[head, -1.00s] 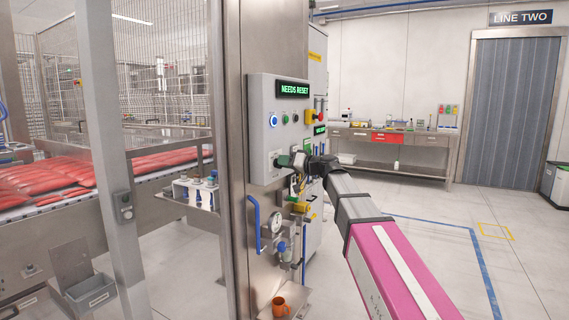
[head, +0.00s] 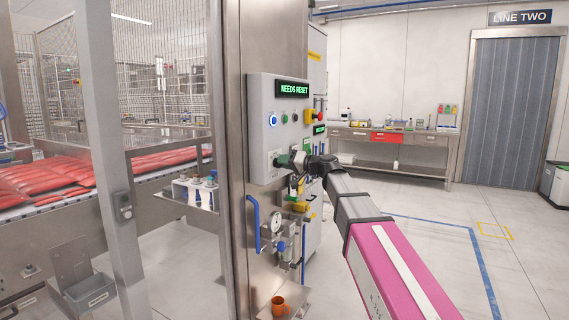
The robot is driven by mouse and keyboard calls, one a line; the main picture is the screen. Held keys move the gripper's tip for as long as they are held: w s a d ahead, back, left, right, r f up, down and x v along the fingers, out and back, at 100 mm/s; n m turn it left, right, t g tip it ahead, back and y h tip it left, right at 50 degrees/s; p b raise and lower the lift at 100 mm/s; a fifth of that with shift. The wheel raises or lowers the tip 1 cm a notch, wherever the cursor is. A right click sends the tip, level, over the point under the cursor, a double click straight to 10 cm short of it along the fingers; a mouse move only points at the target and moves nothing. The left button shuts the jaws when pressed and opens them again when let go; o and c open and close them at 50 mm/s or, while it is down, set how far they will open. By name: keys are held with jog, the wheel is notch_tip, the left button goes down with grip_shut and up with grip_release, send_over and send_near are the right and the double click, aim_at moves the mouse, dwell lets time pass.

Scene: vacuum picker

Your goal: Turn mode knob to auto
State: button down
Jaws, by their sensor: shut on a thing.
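The grey control box (head: 262,110) is fixed to the steel column in the middle of the view. Its display (head: 293,89) reads "NEEDS RESET" in green. The mode knob (head: 282,160) sits low on the box's front and is mostly hidden by my gripper. My gripper (head: 288,160) is at the knob, with its fingers shut on it. The knob's pointer and its labels are too small and too covered to read. My pink and grey arm reaches in from the lower right.
The box also has a lit blue button (head: 273,120), a green button (head: 285,118) and a red and yellow emergency stop (head: 309,117). Below are a blue handle (head: 252,222), a gauge (head: 276,224) and an orange mug (head: 280,305). Open floor lies to the right.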

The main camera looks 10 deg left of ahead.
jog(key=c, duration=1.1)
grip_release()
jog(key=v, duration=1)
jog(key=shift+s+d, duration=0.15)
jog(key=shift+d, duration=0.25)
jog(key=s+d+f+m+g+h, duration=0.1)
jog(key=s+d+f+h, duration=0.15)
jog(key=f, duration=0.75)
jog(key=s+d+f+m+h, duration=0.1)
jog(key=d+f+h, duration=0.25)
jog(key=f, duration=0.65)
jog(key=s+d+f+m+g+h, duration=0.1)
jog(key=d+f+h, duration=0.2)
jog(key=f, duration=0.7)
jog(key=s+d+f+g+h, duration=0.1)
jog(key=s+d+f+h, duration=0.1)
jog(key=s+d+f, duration=0.3)
jog(key=s+d+f+m+g+h, duration=0.1)
jog(key=s+d+f+h, duration=0.2)
jog(key=f, duration=0.6)
jog(key=s+d+f+g+h, duration=0.2)
jog(key=s+d+f+h, duration=0.1)
jog(key=s+d+f, duration=0.3)
jog(key=shift+s+d+f+m, duration=0.15)
jog(key=shift+d+f+m, duration=0.05)
jog(key=shift+d, duration=0.25)
jog(key=shift+s+d+f+m, duration=0.15)
jog(key=shift+d+f+m, duration=0.05)
jog(key=shift+d, duration=0.2)
